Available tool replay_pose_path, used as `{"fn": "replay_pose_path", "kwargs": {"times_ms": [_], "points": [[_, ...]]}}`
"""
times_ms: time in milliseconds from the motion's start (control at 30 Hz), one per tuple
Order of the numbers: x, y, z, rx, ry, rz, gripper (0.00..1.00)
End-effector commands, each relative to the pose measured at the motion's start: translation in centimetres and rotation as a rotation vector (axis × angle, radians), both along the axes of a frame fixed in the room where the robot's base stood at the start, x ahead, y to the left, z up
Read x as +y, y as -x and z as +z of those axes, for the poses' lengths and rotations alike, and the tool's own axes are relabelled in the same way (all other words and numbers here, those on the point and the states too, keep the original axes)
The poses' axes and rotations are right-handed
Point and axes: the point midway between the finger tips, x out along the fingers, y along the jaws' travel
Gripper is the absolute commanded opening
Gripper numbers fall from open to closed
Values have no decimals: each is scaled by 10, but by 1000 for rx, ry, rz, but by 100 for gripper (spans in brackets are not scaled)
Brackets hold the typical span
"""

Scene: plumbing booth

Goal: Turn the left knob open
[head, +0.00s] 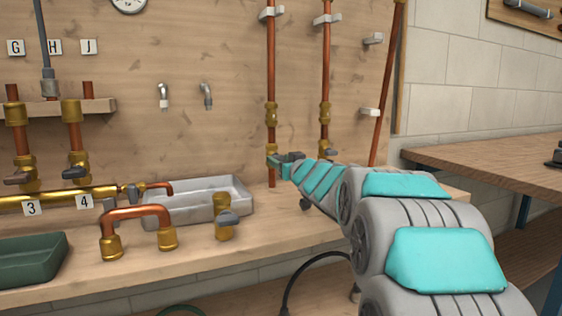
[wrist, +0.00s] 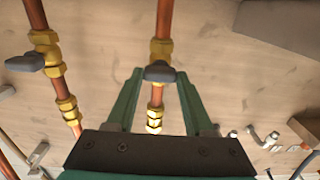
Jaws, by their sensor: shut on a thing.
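The left copper pipe (head: 271,60) runs upright on the board, with a brass valve (head: 271,146) low on it. My gripper (head: 282,160) is at this valve and hides its knob in the head view. In the wrist view the grey left knob (wrist: 159,71) sits between the fingertips of my gripper (wrist: 160,80), which is shut on it. The knob lies across the pipe. The right pipe (head: 326,70) has a similar brass valve, whose grey knob (wrist: 25,62) shows at the left of the wrist view, apart from my gripper.
A grey basin (head: 190,205) and a bent copper pipe piece (head: 135,212) are on the bench left of my arm. Two small taps (head: 206,95) are on the board above. A slanted pipe (head: 386,90) stands farther right. A wooden table (head: 490,155) is at the right.

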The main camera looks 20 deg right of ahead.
Motion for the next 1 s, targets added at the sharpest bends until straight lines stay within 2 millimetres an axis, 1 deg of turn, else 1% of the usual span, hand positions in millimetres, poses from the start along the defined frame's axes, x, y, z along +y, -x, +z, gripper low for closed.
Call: {"fn": "replay_pose_path", "kwargs": {"times_ms": [33, 233, 467, 633, 867, 1000], "points": [[0, 0, 0, 0, 0, 0, 23], [0, 0, 0, 0, 0, 0, 0], [0, 0, 0, 0, 11, 0, 0], [-1, 0, 1, -1, 63, -2, 0], [-1, 0, 1, -6, 218, -2, 0], [0, 0, 1, -12, 349, -1, 0]]}}
